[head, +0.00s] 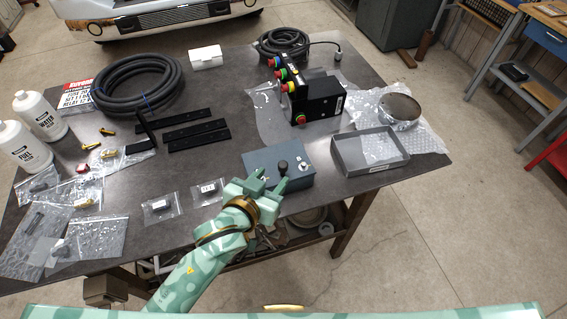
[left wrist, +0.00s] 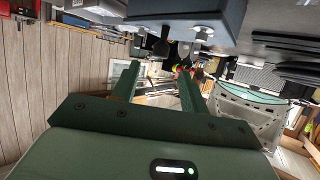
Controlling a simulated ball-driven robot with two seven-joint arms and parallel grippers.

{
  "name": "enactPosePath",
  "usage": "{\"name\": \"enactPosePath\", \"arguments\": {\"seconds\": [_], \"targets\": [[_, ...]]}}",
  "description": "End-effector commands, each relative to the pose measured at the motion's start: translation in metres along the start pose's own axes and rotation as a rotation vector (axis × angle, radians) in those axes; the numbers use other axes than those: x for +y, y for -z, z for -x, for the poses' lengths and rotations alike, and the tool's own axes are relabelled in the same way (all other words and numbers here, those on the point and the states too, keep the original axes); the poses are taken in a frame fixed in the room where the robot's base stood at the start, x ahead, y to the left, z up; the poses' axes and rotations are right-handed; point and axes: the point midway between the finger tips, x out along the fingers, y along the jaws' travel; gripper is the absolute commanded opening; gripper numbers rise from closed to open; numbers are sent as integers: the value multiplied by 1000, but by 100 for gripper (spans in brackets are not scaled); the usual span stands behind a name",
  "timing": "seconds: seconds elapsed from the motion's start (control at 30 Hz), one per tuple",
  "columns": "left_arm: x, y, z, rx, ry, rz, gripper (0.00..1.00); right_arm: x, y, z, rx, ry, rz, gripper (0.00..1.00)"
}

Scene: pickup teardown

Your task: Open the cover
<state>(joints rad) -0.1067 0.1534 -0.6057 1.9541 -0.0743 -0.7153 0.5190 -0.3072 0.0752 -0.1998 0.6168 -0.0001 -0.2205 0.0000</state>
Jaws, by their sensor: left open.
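A blue-grey box (head: 290,154) sits near the front edge of the table, with a black knob (head: 283,166) and small silver fittings on its top. The box also shows at the top of the left wrist view (left wrist: 190,18), where the picture is inverted. I cannot tell where its cover parts from its body. My left gripper (head: 270,181) is open at the front of the box, its two fingers apart near the knob. In the left wrist view the fingers (left wrist: 158,82) are spread with nothing between them. Whether they touch the box is unclear. My right gripper is not in view.
A shallow open grey tray (head: 372,166) stands right of the box. Behind are a black control box (head: 318,99) with coloured buttons and a coiled hose (head: 137,84). Bagged small parts (head: 158,206) lie to the left. Bare table (head: 232,138) shows behind the box.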

Motion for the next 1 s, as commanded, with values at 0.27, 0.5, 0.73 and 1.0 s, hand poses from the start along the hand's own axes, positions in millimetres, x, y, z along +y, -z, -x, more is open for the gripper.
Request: {"name": "enactPosePath", "arguments": {"seconds": [0.27, 0.5, 0.73, 1.0], "targets": [[0, -1, -60, 1, 0, -1, 44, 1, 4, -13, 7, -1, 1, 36], [0, 0, -78, 0, 0, 0, 44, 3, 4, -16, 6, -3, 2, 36], [0, 0, -79, 0, -1, 0, 44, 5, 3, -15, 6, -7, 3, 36], [0, 0, -78, 0, -1, 0, 0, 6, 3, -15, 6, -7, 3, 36]]}}
